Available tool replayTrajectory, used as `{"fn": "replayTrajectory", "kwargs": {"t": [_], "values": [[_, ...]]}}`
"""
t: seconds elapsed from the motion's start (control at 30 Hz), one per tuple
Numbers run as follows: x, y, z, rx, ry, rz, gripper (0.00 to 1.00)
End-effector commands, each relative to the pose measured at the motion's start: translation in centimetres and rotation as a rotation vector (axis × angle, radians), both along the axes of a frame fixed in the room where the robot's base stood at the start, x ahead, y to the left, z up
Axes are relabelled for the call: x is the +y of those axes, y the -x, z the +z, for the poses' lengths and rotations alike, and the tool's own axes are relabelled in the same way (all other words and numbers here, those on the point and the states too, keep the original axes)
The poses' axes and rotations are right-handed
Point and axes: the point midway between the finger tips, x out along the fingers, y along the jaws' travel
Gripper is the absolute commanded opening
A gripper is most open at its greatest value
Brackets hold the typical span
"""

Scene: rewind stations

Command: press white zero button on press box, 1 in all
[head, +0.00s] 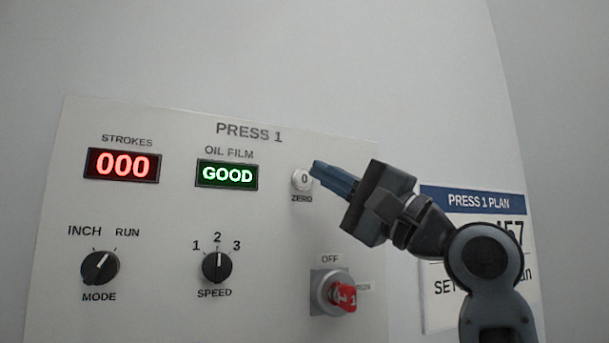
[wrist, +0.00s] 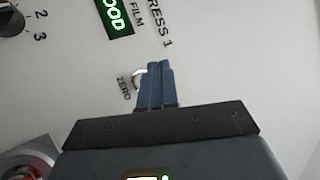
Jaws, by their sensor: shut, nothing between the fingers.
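The white zero button (head: 301,180) is a small round knob marked 0 on the PRESS 1 box (head: 270,245), above the label ZERO. My gripper (head: 316,168) is shut and empty, with its blue fingertips beside the button's upper right edge in the head view. In the wrist view the shut fingers (wrist: 160,66) cover most of the button, and only a white rim (wrist: 137,73) shows to their left. I cannot tell whether the fingertips touch the button. The strokes display (head: 123,165) reads 000 in red.
The oil film display (head: 227,174) reads GOOD. Below are a mode knob (head: 100,267), a speed knob (head: 217,267) pointing at 2, and a red rotary switch (head: 343,296). A PRESS 1 PLAN sign (head: 440,300) hangs at right, partly behind my arm.

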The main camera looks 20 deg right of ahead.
Motion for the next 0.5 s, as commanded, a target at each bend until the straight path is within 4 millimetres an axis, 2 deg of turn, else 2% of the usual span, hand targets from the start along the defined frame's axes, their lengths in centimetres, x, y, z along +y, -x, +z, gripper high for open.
{"fn": "replayTrajectory", "kwargs": {"t": [0.23,0.5], "values": [[0.0,2.0,0.1,0.000,0.000,0.000,0.00],[0.0,2.2,0.0,0.001,0.001,0.000,0.00]]}}
